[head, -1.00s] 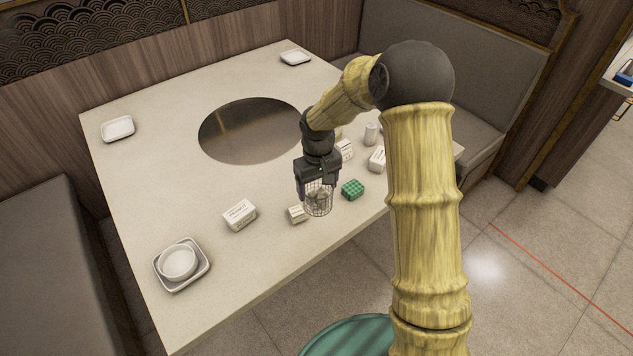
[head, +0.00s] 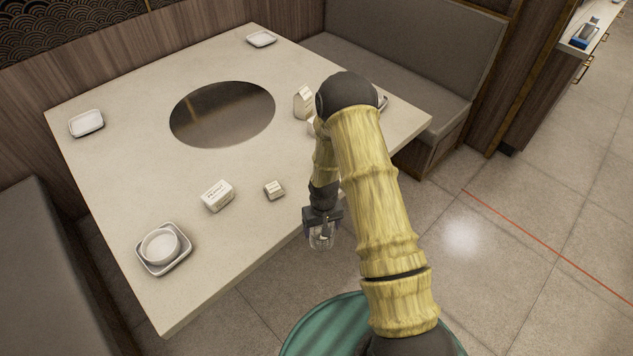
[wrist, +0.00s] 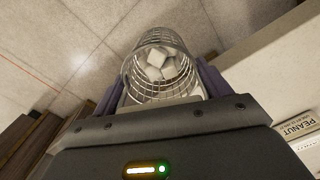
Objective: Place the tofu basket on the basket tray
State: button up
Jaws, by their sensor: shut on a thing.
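The tofu basket (head: 321,240) is a small round wire basket. In the wrist view the basket (wrist: 165,93) holds several white tofu cubes (wrist: 158,62). My gripper (head: 322,226) is shut on it, and in the wrist view my gripper's fingers (wrist: 160,82) lie on both sides of it. In the head view the basket hangs just off the table's front edge, with floor behind it.
The table (head: 120,180) has a round dark inset (head: 222,115). A labelled box (head: 217,196), which reads PEANUT in the wrist view (wrist: 305,130), and a smaller box (head: 274,190) stand near the front edge. Small dishes (head: 87,123) (head: 262,39) lie farther back. A carton (head: 304,103) stands by my arm.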

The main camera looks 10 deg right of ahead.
jog(key=s+d+f+b, duration=0.1)
jog(key=d+f+b, duration=0.1)
jog(key=f, duration=0.6)
jog(key=s+d+f+m+b, duration=0.1)
jog(key=s+d+f+b, duration=0.1)
jog(key=f, duration=0.6)
jog(key=shift+s+m+b, duration=0.3)
jog(key=shift+b, duration=0.45)
jog(key=shift+r, duration=0.1)
